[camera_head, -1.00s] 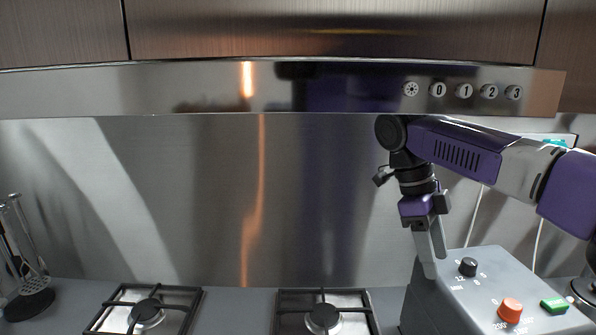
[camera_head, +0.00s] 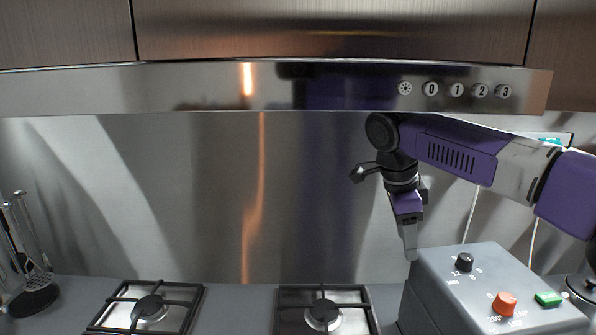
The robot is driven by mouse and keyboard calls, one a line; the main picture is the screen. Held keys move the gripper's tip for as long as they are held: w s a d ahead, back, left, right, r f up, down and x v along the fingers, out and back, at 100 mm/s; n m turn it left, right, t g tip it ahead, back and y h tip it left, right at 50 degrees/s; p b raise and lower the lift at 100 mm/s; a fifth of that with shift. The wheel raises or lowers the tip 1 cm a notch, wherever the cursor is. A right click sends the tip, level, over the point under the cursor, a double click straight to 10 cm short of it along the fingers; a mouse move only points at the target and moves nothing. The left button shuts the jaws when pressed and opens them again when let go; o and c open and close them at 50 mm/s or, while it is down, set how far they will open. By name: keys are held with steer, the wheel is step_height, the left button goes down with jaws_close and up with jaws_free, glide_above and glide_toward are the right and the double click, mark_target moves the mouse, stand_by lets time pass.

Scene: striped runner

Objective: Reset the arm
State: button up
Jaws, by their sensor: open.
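My gripper (camera_head: 409,243) hangs at the end of my purple and grey arm, in the right half of the head view. It points down, with its fingertips near the back left corner of a grey appliance (camera_head: 436,290). One finger overlaps the other from this side, so the gap between them is hard to see. I see nothing held in it. I cannot tell whether the fingertips touch the appliance.
The appliance has a black knob (camera_head: 464,262), a red knob (camera_head: 504,303) and a green button (camera_head: 548,299). Two gas burners (camera_head: 325,312) (camera_head: 148,308) lie to its left. A utensil stand (camera_head: 33,300) is at far left. A range hood (camera_head: 200,88) spans above.

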steer(key=w+a+f+n+t+y, duration=0.1)
steer(key=a+f+n+t+y, duration=0.2)
steer(key=a, duration=0.4)
steer(key=w+a+f+n+y, duration=0.1)
steer(key=w+a+f+n, duration=0.1)
steer(key=a+n, duration=0.4)
steer(key=w+a+f+n+t+y, duration=0.1)
steer(key=a+f+n+t+y, duration=0.15)
steer(key=a, duration=0.55)
steer(key=s+a+r+n+t+y+b, duration=0.15)
steer(key=s+a+n+t+y, duration=0.45)
steer(key=a, duration=1.1)
steer(key=s+d+f+m+t+h+b, duration=0.1)
steer(key=s+d+f+t+h, duration=0.25)
steer(key=s+d, duration=0.75)
steer(key=s+d+f+m+t+h+b, duration=0.1)
steer(key=s+d+f+t+h, duration=0.3)
steer(key=s+d, duration=0.75)
steer(key=s+d+f+n+g, duration=0.1)
steer(key=s+d+f, duration=0.2)
steer(key=s, duration=0.6)
steer(key=s+d+f+n+g+h, duration=0.1)
steer(key=s+d+f+g, duration=0.1)
steer(key=s+d, duration=0.3)
steer(key=s+d+f+n+g+h+b, duration=0.1)
steer(key=s+d+f, duration=0.3)
steer(key=s, duration=0.9)
steer(key=shift+s+d+n+g, duration=0.35)
steer(key=shift+d+n+g, duration=0.1)
steer(key=shift+d+g, duration=0.05)
